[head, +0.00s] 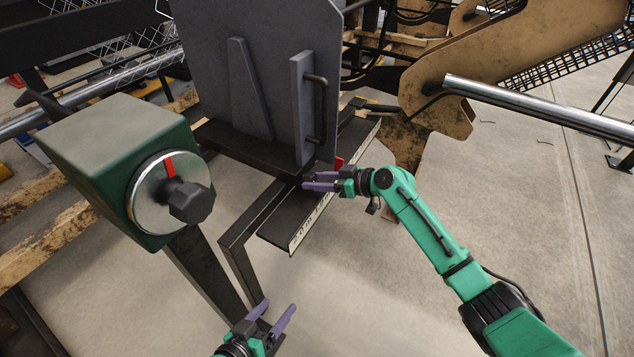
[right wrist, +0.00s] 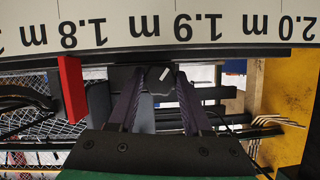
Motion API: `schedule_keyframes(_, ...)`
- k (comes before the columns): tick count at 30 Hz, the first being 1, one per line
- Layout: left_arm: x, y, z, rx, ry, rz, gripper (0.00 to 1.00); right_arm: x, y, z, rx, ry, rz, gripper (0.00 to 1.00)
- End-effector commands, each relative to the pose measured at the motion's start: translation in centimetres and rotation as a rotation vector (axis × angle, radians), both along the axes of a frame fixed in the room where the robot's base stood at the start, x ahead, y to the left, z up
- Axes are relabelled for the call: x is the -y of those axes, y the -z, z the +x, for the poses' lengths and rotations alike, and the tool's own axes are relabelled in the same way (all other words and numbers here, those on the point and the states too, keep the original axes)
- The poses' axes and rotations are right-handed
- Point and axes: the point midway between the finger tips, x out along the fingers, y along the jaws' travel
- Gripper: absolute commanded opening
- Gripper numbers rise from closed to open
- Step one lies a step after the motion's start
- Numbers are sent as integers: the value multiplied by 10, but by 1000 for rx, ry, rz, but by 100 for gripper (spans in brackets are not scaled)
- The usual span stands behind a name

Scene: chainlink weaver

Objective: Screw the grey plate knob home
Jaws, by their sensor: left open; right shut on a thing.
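The grey plate (head: 220,55) stands upright with a bar handle (head: 318,100) on its right side. My right gripper (head: 306,181) is at the plate's lower right corner, above the scale rail. In the right wrist view its fingers (right wrist: 158,98) are shut on a dark faceted knob (right wrist: 158,76) with a white mark on its face. In the head view the fingers hide most of that knob, and how deep it is screwed in cannot be told. My left gripper (head: 279,305) is open and empty at the bottom, apart from everything.
A scale rail (head: 283,238) runs below the plate; the wrist view shows its numbers (right wrist: 195,27) upside down. A red pointer (right wrist: 72,88) is beside the knob. A green box (head: 110,150) with a knobbed dial (head: 150,205) stands left. Floor on the right is mostly clear.

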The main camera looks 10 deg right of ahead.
Motion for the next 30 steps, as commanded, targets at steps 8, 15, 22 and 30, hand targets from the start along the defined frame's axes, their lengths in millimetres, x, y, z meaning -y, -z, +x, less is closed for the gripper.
schedule_keyframes(8, 5, 13, -1, 49, -18, -43, 77, 0, 2, 1, -164, 0, 122, 0)
schedule_keyframes(15, 5, 22, -1, 59, -24, -51, 77, 0, 1, 2, -295, 0, 218, 0)
schedule_keyframes(22, 5, 27, -1, 63, -28, -55, 77, 1, 1, 2, -369, -1, 271, 0)
schedule_keyframes(30, 6, 27, -1, 65, -29, -57, 77, 1, 1, 1, -395, 0, 287, 0)
